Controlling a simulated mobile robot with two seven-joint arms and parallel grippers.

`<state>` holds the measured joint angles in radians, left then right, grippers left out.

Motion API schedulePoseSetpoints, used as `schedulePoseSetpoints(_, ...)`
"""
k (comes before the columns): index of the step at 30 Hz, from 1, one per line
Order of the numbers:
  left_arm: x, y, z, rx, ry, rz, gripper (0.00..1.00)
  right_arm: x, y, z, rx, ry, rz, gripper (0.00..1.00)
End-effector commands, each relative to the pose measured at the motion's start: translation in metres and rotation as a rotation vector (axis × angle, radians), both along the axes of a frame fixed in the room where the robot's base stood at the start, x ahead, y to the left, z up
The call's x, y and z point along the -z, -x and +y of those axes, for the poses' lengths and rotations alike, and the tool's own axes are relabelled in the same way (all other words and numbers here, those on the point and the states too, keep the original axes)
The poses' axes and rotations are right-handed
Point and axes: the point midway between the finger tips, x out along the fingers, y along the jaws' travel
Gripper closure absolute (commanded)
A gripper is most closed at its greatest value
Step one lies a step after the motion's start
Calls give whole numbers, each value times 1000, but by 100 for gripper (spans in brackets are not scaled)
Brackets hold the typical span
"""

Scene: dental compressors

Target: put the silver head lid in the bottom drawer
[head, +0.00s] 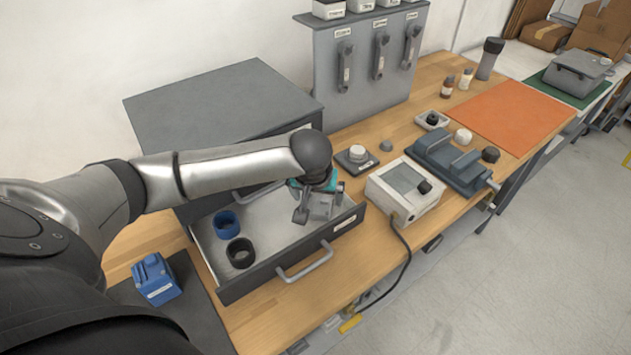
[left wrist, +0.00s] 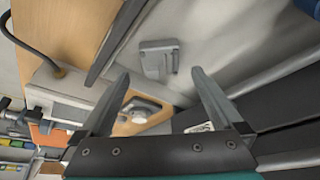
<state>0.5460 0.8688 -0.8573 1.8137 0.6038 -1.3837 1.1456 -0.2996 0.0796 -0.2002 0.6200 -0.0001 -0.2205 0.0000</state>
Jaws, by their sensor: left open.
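The bottom drawer (head: 262,265) of the grey cabinet is pulled open. A small grey piece that looks like the silver head lid (left wrist: 158,58) lies on the drawer floor in the left wrist view, near a drawer wall. My left gripper (head: 307,212) is over the right part of the drawer, pointing down. In the left wrist view its fingers (left wrist: 160,77) are spread, with the lid beyond the tips and nothing held between them. In the head view the gripper crowds the lid's place, so its outline there is unclear. My right gripper is not in view.
A blue ring (head: 226,223) and a black ring (head: 240,252) sit in the drawer's left part. A white box with a screen (head: 403,188) stands right of the drawer, its cable hanging over the bench front. A blue block (head: 155,279) is at left on a dark mat.

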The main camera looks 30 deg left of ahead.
Motion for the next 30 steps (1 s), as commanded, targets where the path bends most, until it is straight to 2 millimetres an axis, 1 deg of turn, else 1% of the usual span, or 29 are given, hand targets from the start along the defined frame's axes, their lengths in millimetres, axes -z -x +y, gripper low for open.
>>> schedulePoseSetpoints(1,-13,4,-1,2,1,-2,0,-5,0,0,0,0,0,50)
schedulePoseSetpoints(6,-42,15,-6,1,0,-1,0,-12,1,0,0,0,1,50)
schedulePoseSetpoints(9,-55,20,-8,0,0,0,0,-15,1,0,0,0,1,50)
schedulePoseSetpoints(12,-64,24,-10,0,0,1,0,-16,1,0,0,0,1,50)
schedulePoseSetpoints(17,-69,27,-11,-1,1,1,0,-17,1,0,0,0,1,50)
schedulePoseSetpoints(26,-68,27,-12,2,1,2,0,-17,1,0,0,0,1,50)
schedulePoseSetpoints(29,-62,29,-20,32,10,5,0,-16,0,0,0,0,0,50)
schedulePoseSetpoints(30,-56,32,-27,58,16,8,0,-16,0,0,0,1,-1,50)
